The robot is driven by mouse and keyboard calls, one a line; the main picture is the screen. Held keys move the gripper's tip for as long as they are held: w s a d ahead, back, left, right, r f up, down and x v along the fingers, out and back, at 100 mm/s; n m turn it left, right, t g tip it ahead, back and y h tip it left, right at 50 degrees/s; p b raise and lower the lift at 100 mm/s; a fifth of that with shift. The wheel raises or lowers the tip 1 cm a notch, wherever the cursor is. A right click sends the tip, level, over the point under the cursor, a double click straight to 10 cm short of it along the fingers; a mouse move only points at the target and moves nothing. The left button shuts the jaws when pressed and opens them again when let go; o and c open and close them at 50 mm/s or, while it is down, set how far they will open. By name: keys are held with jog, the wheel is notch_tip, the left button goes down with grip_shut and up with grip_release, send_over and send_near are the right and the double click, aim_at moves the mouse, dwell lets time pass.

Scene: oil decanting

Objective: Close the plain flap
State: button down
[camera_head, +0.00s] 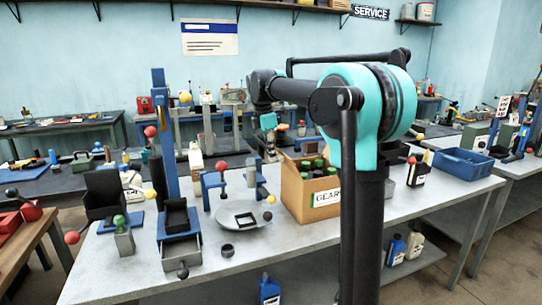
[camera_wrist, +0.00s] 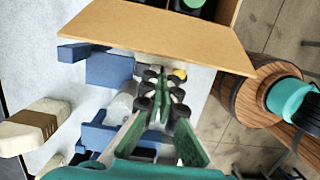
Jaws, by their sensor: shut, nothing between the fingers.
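The cardboard box (camera_head: 292,200) stands open on the near table, with a "GEAR" label on its front and several green-capped bottles inside. In the wrist view, the plain flap (camera_wrist: 150,32) is a broad brown panel sticking outward from the box, open. Green bottle caps (camera_wrist: 190,4) show just past its far edge. My gripper (camera_wrist: 165,78) is shut and empty, with its fingertips close to the flap's near edge; I cannot tell whether they touch it.
A grey round plate (camera_head: 242,217) and a tall blue press (camera_head: 166,140) stand left of the box. A blue bin (camera_head: 463,164) is at the right. The table's front edge is fairly clear.

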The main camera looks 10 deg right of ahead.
jog(key=shift+d+r+y, duration=0.2)
jog(key=shift+y, duration=0.1)
